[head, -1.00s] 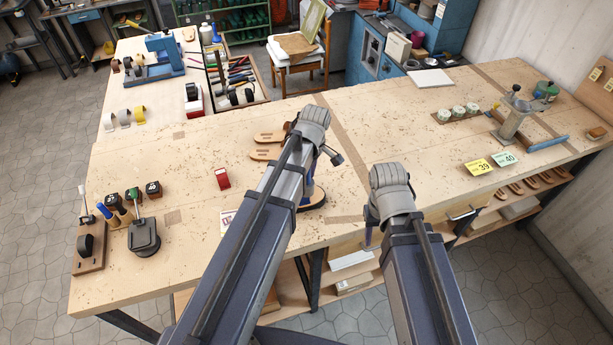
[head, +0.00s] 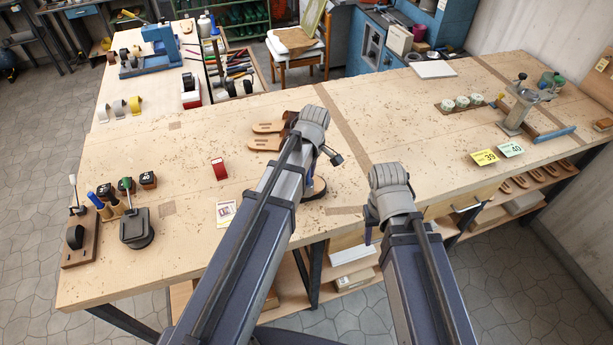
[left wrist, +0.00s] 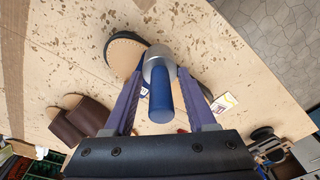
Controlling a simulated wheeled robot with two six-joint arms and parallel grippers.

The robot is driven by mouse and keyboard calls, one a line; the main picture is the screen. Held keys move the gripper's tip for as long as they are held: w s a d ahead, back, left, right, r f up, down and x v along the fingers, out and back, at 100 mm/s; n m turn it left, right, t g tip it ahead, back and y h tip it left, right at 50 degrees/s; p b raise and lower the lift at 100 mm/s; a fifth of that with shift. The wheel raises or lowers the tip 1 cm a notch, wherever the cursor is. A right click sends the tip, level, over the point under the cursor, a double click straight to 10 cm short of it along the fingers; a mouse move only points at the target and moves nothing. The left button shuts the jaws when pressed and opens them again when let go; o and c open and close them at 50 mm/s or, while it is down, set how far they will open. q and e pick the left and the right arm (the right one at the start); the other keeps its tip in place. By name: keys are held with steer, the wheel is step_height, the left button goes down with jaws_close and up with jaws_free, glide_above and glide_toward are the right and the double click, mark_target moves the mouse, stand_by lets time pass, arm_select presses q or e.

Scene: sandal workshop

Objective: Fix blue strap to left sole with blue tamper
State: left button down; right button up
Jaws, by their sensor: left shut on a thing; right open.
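My left gripper (left wrist: 160,72) is shut on the blue tamper (left wrist: 161,103), which has a blue handle and a rounded metal head. Beyond the tamper, in the left wrist view, lies a tan sole (left wrist: 122,52) with a dark edge; the tamper's head overlaps it, and I cannot tell if they touch. In the head view my left arm hides most of that sole (head: 317,188).
Brown-strapped sandals (left wrist: 80,120) lie beside the sole. Stamps and a black stand (head: 138,228) are at the left. Number cards (head: 484,157) and a press (head: 518,110) are at the right.

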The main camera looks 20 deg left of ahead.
mark_target(307, 185)
arm_select(q)
step_height(307, 185, down, 4)
steer(key=b, duration=0.4)
steer(key=shift+r+p, duration=0.5)
step_height(307, 185, up, 4)
steer(key=p, duration=0.3)
steer(key=shift+f+p, duration=0.2)
steer(key=shift+p, duration=0.1)
step_height(307, 185, down, 5)
steer(key=b, duration=0.4)
steer(key=shift+r+b, duration=0.2)
steer(key=shift+b, duration=0.1)
steer(key=shift+r+p, duration=0.4)
step_height(307, 185, up, 3)
steer(key=p, duration=0.3)
steer(key=shift+r, duration=0.2)
steer(key=shift+r+p, duration=0.1)
steer(key=shift+p, duration=0.2)
